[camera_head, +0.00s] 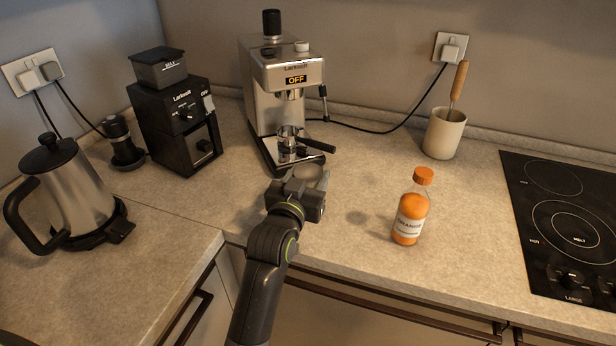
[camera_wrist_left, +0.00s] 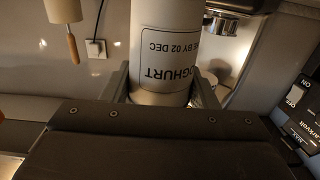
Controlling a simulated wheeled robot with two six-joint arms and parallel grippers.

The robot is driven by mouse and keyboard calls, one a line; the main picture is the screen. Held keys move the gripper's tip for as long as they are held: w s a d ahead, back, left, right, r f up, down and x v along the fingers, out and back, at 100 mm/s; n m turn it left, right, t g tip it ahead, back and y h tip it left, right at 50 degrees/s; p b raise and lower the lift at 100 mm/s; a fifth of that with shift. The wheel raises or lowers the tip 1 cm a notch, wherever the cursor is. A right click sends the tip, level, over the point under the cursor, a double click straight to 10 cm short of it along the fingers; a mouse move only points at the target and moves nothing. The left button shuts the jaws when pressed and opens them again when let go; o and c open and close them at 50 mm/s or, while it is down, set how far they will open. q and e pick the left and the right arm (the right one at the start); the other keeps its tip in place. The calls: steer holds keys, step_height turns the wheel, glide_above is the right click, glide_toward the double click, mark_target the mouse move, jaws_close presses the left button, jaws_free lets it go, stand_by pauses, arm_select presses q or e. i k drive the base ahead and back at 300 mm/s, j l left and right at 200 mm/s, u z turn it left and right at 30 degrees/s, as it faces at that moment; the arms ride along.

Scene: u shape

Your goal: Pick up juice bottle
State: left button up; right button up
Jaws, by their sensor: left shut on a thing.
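The juice bottle (camera_head: 409,214), with orange juice, an orange cap and a white label, stands upright on the counter right of centre in the head view. My left gripper (camera_head: 309,183) is to its left, clear of it, in front of the coffee machine. In the left wrist view it is shut on a white yoghurt container (camera_wrist_left: 168,45), with a finger on each side. The container's label reads upside down there. My right gripper is out of view.
The coffee machine (camera_head: 287,75) stands behind my left gripper, beside a black grinder (camera_head: 176,115). A kettle (camera_head: 77,190) is at left. A utensil pot (camera_head: 443,135) stands behind the bottle; a black hob (camera_head: 570,225) is at right. The counter around the bottle is clear.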

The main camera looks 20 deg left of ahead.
mark_target(413, 207)
steer(key=k+l, duration=0.1)
steer(key=k, duration=0.35)
steer(key=k+l, duration=0.15)
steer(key=k, duration=0.3)
